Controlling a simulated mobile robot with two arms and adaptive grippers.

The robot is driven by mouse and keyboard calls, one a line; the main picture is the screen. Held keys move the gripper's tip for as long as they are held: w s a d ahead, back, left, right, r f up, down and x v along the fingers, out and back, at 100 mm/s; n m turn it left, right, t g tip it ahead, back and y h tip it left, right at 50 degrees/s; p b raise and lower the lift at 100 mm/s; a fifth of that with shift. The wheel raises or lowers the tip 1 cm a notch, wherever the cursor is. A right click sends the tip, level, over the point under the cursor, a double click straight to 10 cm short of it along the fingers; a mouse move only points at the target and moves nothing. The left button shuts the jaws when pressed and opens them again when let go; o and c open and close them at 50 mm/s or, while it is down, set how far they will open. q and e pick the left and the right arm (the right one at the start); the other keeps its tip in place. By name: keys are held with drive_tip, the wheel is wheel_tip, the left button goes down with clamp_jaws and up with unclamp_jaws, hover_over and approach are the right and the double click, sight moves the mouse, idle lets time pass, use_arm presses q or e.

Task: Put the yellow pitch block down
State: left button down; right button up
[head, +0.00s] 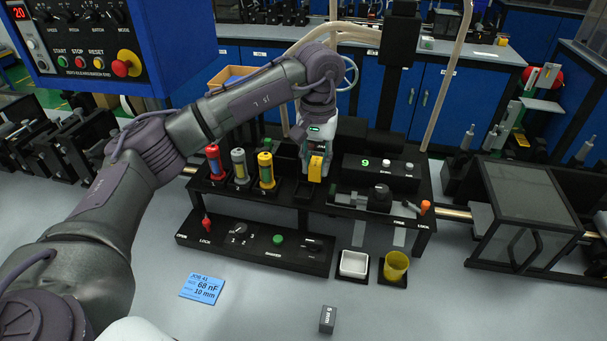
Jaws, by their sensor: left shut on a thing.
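The yellow pitch block (316,168) is in the middle of the black fixture, with dark marks on its face. My left gripper (318,158) comes down from above and is shut on it. The block is upright, just above or in a dark slot of the fixture; I cannot tell if it touches the bottom. The fixture (335,197) stands on the grey bench. A second, dark grey block (327,319) marked 5 mm lies on the bench at the front. My right gripper is not in view.
Red, grey and yellow cylinders (265,170) stand left of the block. A display box (381,172) showing 9 is to its right. A white tray (354,264) and a yellow cup (396,266) are in front. A blue job card (202,288) lies front left; bare bench surrounds it.

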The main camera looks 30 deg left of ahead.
use_arm(q)
drive_tip(key=a, duration=0.1)
drive_tip(key=a+f, duration=0.1)
drive_tip(key=shift+s+a+f, duration=0.1)
drive_tip(key=shift+a+f, duration=0.2)
drive_tip(key=shift+a, duration=0.05)
wheel_tip(320, 180, down, 4)
drive_tip(key=shift+r+p, duration=0.15)
drive_tip(key=shift+p, duration=0.85)
drive_tip(key=shift+s, duration=0.25)
drive_tip(key=shift+f, duration=0.2)
drive_tip(key=c, duration=1.3)
unclamp_jaws()
drive_tip(key=shift+w+f, duration=0.1)
drive_tip(key=o, duration=0.4)
drive_tip(key=shift+w, duration=0.25)
drive_tip(key=shift+s, duration=0.15)
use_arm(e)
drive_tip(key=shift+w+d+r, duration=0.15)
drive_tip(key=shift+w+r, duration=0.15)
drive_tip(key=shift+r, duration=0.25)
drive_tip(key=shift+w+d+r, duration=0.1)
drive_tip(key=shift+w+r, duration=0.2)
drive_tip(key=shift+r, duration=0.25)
